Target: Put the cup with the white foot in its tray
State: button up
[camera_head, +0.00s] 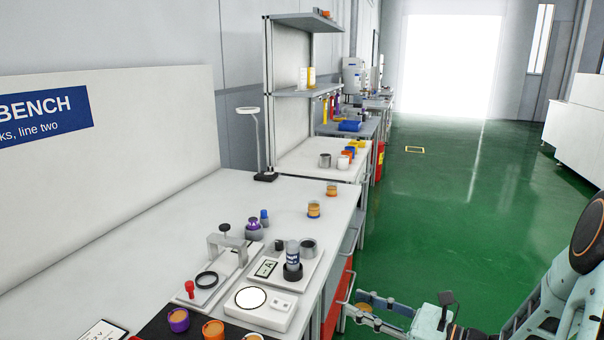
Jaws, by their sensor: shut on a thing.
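My gripper (362,306) is low at the bottom, right of the bench, shut on a round thing with an orange-tan top (364,307). The fingers hide most of it, so its foot colour cannot be told. A black tray (196,315) at the front edge of the picture holds a purple cup (178,320) and an orange cup (213,330), both with orange-tan tops, and part of another cup (253,337). Farther along the bench stand a blue-banded cup (314,209) and an orange cup (331,190). No white foot can be made out on them.
The bench (190,205) has a clamp fixture (228,246), a white scale (264,308), a plate with a dark-based bottle (292,257) and a purple knobbed piece (254,231). A lamp (256,140) stands behind.

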aim_at(363, 298)
notch_tip(363, 298, up, 17)
jog(key=m+t+h+p, duration=0.5)
jog(key=p, duration=1.8)
jog(key=shift+d+f+h, duration=0.15)
jog(key=shift+f+h, duration=0.05)
jog(key=shift+h, duration=0.1)
jog(key=a+f+n+g+y+b, duration=0.2)
jog(key=a+n+g+y+b, duration=0.4)
jog(key=a+b, duration=1.7)
jog(key=shift+w+a+y, duration=0.3)
jog(key=shift+w+a, duration=0.1)
jog(key=shift+a, duration=0.45)
